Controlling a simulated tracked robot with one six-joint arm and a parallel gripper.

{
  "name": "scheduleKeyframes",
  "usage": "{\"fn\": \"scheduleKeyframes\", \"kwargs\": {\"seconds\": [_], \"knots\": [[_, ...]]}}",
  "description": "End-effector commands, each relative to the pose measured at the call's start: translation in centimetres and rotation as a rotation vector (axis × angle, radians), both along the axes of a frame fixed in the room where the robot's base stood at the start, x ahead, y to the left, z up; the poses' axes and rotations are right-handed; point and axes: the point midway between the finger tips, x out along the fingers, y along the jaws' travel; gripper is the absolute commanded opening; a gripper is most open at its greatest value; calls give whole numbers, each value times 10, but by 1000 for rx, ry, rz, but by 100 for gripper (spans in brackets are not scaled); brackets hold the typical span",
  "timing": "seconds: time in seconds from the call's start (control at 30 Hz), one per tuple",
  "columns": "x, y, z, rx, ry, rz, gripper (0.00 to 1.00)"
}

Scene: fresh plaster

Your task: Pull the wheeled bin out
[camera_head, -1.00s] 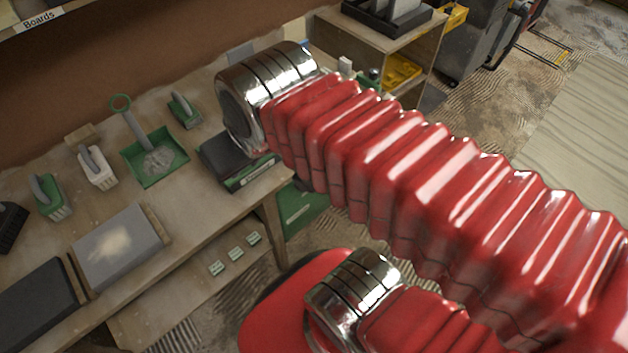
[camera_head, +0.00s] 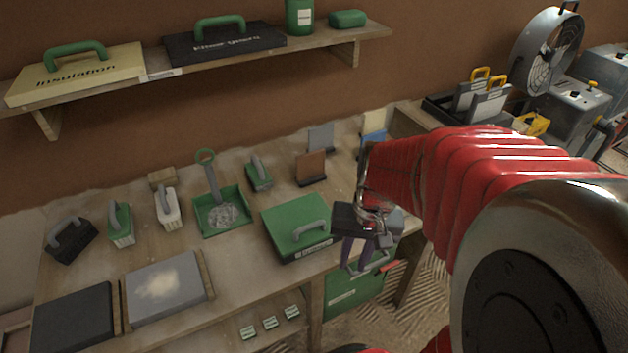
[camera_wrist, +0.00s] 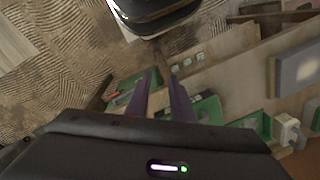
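A green bin (camera_head: 355,291) stands low under the right end of the workbench, with a small red piece (camera_head: 390,266) at its top right. Its wheels do not show. It also shows in the wrist view (camera_wrist: 127,83), just left of and beyond the fingertips. My gripper (camera_head: 352,262) points down by the bench's front right edge, above the bin. Its two purple fingers are parted with nothing seen between them in the wrist view (camera_wrist: 160,75). A grey bar shows at the fingertips in the head view; I cannot tell whether they touch it.
The workbench (camera_head: 235,268) holds a green case (camera_head: 298,226), a green dustpan (camera_head: 222,210), brushes and boards. A shelf (camera_head: 375,32) runs along the wall above. A fan (camera_head: 545,50) and grey machines stand at the back right. Patterned floor (camera_wrist: 45,85) lies open in front of the bench.

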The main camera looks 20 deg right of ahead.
Motion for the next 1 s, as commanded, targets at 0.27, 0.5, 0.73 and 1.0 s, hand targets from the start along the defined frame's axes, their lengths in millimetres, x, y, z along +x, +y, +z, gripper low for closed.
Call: {"fn": "scheduleKeyframes", "kwargs": {"seconds": [0.27,0.5,0.73,1.0], "knots": [[-6,-18,-47,153,131,-225,22],[-11,-28,-84,298,232,-442,22],[-14,-35,-120,448,324,-669,22],[-14,-41,-161,632,432,-954,22]]}}
